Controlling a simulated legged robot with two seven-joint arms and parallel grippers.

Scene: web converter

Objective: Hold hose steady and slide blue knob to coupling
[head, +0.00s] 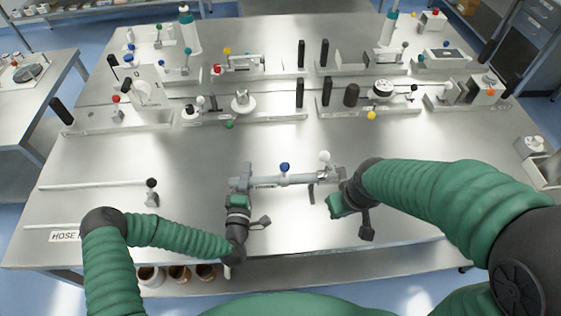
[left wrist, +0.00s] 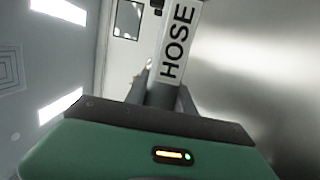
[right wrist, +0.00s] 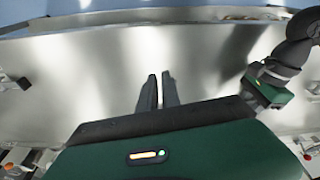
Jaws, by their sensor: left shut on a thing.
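The hose, a grey tube (head: 265,181), lies level above the front middle of the bench. A blue knob (head: 285,167) stands on top of it, with a white knob (head: 324,156) farther right. My left gripper (head: 241,175) is shut around the hose's left end; in the left wrist view the label HOSE (left wrist: 178,42) shows beyond its fingers. My right gripper (head: 311,192) is just below the hose's right part, off the blue knob. I cannot make out the coupling clearly near my right wrist.
Thin rods (head: 90,185) and a small black-knobbed part (head: 151,193) lie on the left. Several fixtures with knobs and handles stand in rows behind, including a rail (head: 245,117). The bench between them and the hose is clear. Cups (head: 178,273) stand below the front edge.

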